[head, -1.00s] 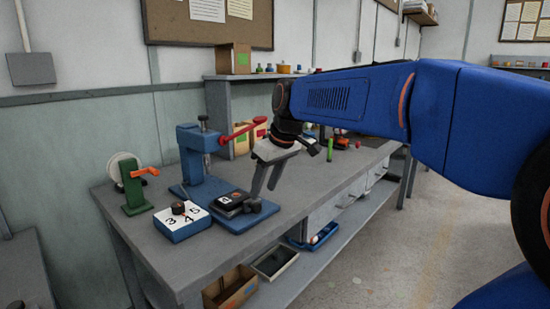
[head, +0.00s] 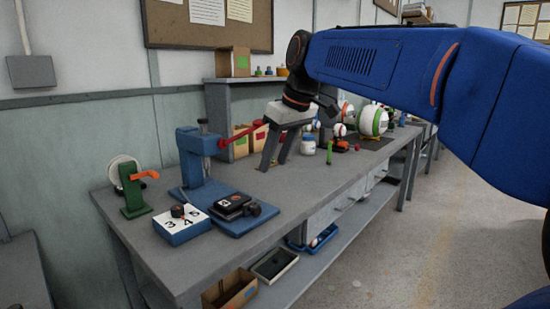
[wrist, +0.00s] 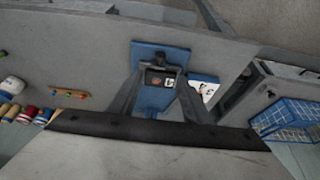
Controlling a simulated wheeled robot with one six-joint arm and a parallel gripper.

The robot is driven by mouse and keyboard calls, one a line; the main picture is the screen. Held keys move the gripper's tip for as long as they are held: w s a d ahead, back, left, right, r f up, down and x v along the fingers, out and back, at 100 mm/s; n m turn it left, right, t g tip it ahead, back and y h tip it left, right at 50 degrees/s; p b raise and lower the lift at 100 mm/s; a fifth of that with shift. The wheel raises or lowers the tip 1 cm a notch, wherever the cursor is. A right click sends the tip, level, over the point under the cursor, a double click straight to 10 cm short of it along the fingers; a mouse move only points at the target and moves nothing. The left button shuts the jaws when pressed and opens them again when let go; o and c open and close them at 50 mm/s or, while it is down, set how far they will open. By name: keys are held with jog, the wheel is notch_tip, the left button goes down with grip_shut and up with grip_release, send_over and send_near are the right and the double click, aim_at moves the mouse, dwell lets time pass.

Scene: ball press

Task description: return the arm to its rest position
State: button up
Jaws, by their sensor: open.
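My blue arm reaches in from the right in the head view. My gripper (head: 273,166) hangs above the bench behind the blue press base, to the right of the press's red lever (head: 242,135). Its two grey fingers are apart and point down, with nothing between them. The blue press (head: 192,160) stands upright on its base (head: 240,222).
A white-topped blue number box (head: 181,226) and a green stand with an orange handle (head: 133,190) are on the grey bench (head: 300,190). A shelf (head: 240,98) stands behind. Open floor lies to the right.

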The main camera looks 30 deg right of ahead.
jog(key=shift+f, duration=0.1)
jog(key=s+f+m+h, duration=0.1)
jog(key=s+f+m, duration=0.1)
jog(key=s+f, duration=0.8)
jog(key=s+a+f+m, duration=0.1)
jog(key=s+f+m, duration=0.1)
jog(key=s+f, duration=0.8)
notch_tip(320, 180, down, 6)
jog(key=shift+a+f+t+h, duration=0.1)
jog(key=shift+a+t+h, duration=0.1)
jog(key=shift+t+h, duration=0.15)
dwell(0.8)
